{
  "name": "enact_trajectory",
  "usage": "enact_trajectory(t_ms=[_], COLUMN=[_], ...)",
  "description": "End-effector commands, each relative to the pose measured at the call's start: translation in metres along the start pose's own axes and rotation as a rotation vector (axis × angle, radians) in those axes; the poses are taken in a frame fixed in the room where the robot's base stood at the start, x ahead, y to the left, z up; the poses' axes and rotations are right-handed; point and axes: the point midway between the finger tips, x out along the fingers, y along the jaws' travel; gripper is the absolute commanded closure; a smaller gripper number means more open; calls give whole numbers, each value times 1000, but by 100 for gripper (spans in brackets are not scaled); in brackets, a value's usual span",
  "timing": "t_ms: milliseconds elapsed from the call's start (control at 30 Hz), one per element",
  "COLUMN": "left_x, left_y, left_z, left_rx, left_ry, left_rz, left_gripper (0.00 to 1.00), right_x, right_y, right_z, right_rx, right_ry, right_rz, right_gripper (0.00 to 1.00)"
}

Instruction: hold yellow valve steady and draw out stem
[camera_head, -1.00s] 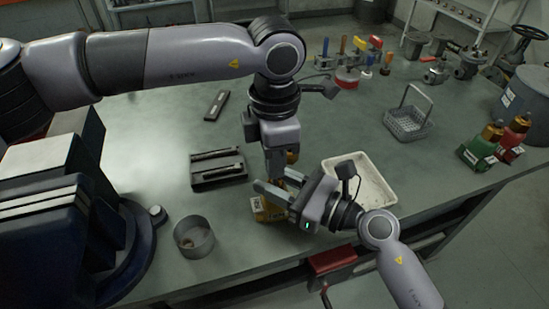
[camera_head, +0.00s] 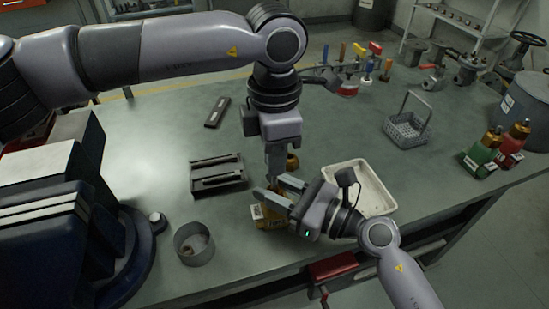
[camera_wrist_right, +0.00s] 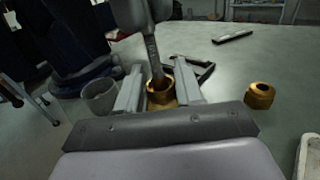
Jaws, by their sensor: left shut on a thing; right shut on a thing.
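The yellow valve (camera_head: 267,216) stands near the table's front edge, largely covered by my right gripper (camera_head: 277,191). In the right wrist view the fingers are shut on either side of its round brass-coloured open top (camera_wrist_right: 160,98). My left gripper (camera_head: 275,178) points straight down from above. In the right wrist view its narrow grey fingers (camera_wrist_right: 154,66) reach down to the valve's opening. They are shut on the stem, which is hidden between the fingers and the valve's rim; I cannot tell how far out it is.
A brass nut-like part (camera_head: 292,162) lies behind the valve, apart from it. A dark slotted holder (camera_head: 218,182) is to the left, a round grey cup (camera_head: 193,246) front left. A white tray (camera_head: 375,198) is to the right, a wire basket (camera_head: 408,131) farther back.

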Motion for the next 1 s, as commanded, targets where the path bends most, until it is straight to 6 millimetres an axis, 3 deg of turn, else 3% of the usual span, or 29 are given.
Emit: enact_trajectory(t_ms=[700,1000], left_x=[-29,-32], left_y=[0,0], left_z=[0,0], left_rx=[0,0], left_ry=[0,0], left_rz=[0,0], left_gripper=[100,100], right_x=[0,0], right_y=[0,0], right_z=[0,0], right_rx=[0,0], right_ry=[0,0], right_rz=[0,0], right_gripper=[100,100])
